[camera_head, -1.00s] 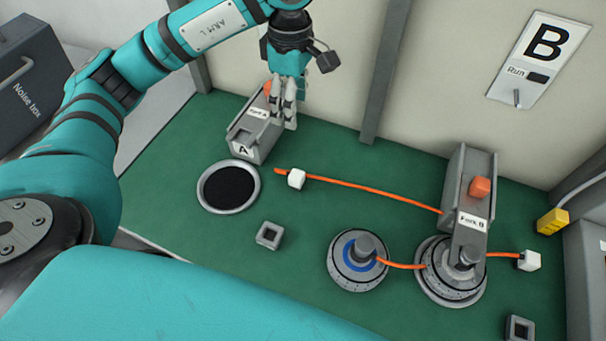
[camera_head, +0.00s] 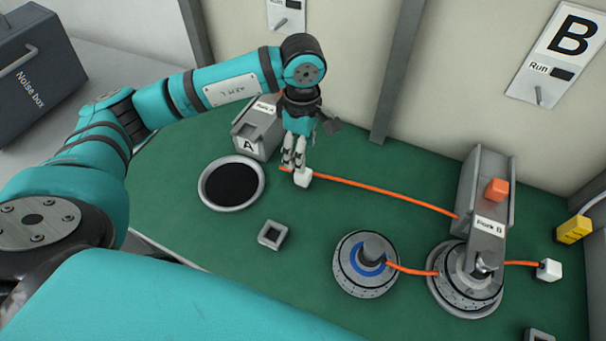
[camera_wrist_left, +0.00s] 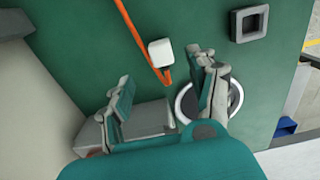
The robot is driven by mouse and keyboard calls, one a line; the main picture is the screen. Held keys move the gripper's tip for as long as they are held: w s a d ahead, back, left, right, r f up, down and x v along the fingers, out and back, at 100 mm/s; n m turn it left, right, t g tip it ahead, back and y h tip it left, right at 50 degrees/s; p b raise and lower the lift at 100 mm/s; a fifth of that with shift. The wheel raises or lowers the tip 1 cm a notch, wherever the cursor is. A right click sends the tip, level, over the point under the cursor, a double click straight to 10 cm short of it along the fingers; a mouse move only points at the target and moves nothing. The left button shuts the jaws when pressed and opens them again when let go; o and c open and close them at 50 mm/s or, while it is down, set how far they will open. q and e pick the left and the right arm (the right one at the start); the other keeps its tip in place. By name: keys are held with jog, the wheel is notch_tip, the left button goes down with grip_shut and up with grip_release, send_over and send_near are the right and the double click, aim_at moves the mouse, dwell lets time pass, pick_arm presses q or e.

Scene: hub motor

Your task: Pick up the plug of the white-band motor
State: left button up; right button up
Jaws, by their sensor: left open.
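A white cube plug (camera_head: 303,179) lies on the green bench with an orange cable (camera_head: 380,194) running right towards Fork B (camera_head: 483,200). It also shows in the left wrist view (camera_wrist_left: 160,52). A motor (camera_head: 465,282) with a pale band sits under Fork B, where the cable end is hidden. A second white plug (camera_head: 549,270) lies right of it. The blue-band motor (camera_head: 366,265) stands left, its cable passing behind the Fork B motor. My left gripper (camera_head: 294,163) is open and empty, pointing down at the left plug. Contact is unclear. My right gripper is not in view.
Fork A (camera_head: 258,135) stands close behind and left of my left gripper. A ringed dark hole (camera_head: 205,192) and a small square holder (camera_head: 272,235) lie nearby. A yellow connector (camera_head: 573,230) is at far right. The bench between the holder and blue-band motor is clear.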

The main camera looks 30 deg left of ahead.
aim_at(303, 179)
pick_arm(q)
notch_tip(303, 179, down, 3)
jog(key=shift+r, duration=0.2)
notch_tip(303, 179, down, 4)
jog(key=shift+s+d+f+p, duration=0.1)
jog(key=shift+s+d+p, duration=0.05)
jog(key=shift+p, duration=0.8)
jog(key=shift+f, duration=0.5)
grip_shut()
